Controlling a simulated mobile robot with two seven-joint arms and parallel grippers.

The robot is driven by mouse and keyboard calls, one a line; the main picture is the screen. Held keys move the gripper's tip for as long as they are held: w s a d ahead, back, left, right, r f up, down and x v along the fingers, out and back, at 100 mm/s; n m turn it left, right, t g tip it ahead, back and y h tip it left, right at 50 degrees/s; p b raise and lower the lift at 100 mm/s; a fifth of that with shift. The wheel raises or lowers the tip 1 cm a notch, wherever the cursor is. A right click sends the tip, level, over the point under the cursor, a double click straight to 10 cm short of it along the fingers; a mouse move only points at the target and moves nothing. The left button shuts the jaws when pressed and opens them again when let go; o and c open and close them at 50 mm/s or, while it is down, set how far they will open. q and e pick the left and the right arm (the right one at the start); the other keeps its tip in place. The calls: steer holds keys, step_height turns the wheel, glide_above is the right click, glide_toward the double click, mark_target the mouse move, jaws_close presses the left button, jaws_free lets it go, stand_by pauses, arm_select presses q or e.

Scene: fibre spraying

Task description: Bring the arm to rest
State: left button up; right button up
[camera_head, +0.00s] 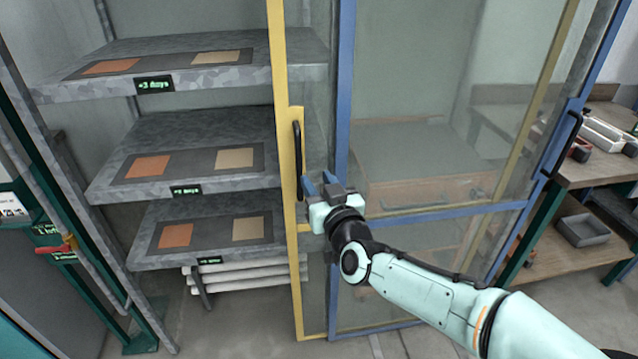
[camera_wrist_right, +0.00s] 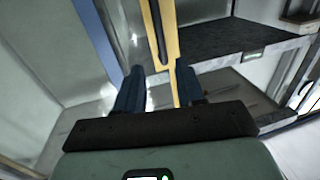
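My right arm comes in from the lower right in the head view. Its gripper (camera_head: 318,186) is close to the yellow-framed glass door (camera_head: 281,60), just right of its black handle (camera_head: 298,160). In the right wrist view the two dark fingers (camera_wrist_right: 159,88) stand apart with nothing held between them. The yellow door frame (camera_wrist_right: 166,50) and its black handle (camera_wrist_right: 155,30) show beyond the fingertips. I cannot tell whether a finger touches the door. My left gripper is in neither view.
Blue-framed glass (camera_head: 345,90) stands behind my right gripper. Open shelves (camera_head: 110,195) with orange and beige squares are at the left. A workbench (camera_head: 590,165) with a grey bin (camera_head: 583,230) below is at the right. A red-handled valve (camera_head: 58,246) is at far left.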

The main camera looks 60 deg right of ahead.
stand_by(0.4)
